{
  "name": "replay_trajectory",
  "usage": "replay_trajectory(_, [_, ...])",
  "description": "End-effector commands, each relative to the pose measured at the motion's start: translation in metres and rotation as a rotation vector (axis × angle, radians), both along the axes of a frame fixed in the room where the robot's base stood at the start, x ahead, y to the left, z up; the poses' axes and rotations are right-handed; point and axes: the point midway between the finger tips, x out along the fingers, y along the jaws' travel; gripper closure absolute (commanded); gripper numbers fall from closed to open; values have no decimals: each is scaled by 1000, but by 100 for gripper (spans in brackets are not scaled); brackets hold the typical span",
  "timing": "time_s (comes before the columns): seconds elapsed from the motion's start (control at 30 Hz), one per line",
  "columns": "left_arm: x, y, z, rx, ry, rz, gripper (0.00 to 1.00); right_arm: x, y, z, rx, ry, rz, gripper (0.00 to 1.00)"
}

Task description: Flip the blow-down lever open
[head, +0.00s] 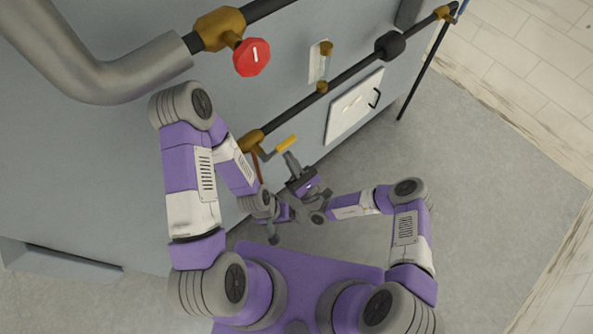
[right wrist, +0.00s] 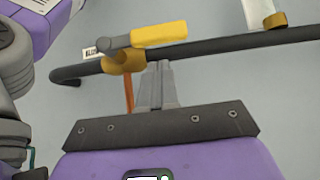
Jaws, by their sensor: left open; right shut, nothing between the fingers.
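The blow-down lever has a yellow grip (head: 286,143) on a grey arm, mounted on a brass valve (head: 252,140) on the black pipe. In the right wrist view the yellow grip (right wrist: 158,33) points right, roughly along the pipe, and the brass valve (right wrist: 123,61) is at its left end. My right gripper (head: 289,157) is shut and empty, with its fingertips just below the grip. In the right wrist view its fingers (right wrist: 160,68) appear just under the pipe; contact with the lever cannot be told. My left gripper (head: 273,238) is lower, away from the lever.
A red round handle (head: 252,57) sits on the upper pipe. A sight glass (head: 323,63) and a white hatch (head: 354,106) are to the right on the machine wall. A copper-coloured tube (right wrist: 129,92) hangs below the valve. Grey floor at right is clear.

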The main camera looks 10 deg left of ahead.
Motion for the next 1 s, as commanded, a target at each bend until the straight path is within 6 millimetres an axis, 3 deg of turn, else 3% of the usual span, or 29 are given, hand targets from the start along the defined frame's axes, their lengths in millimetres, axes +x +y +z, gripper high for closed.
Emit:
replay_trajectory(0.23, [0,0,2,0,0,0,9,0,0,22,0,-1,1,100])
replay_trajectory(0.67, [0,0,2,0,0,0,9,0,0,23,-2,-2,0,100])
replay_trajectory(1.0, [0,0,0,0,0,0,9,13,-2,27,-37,-50,0,100])
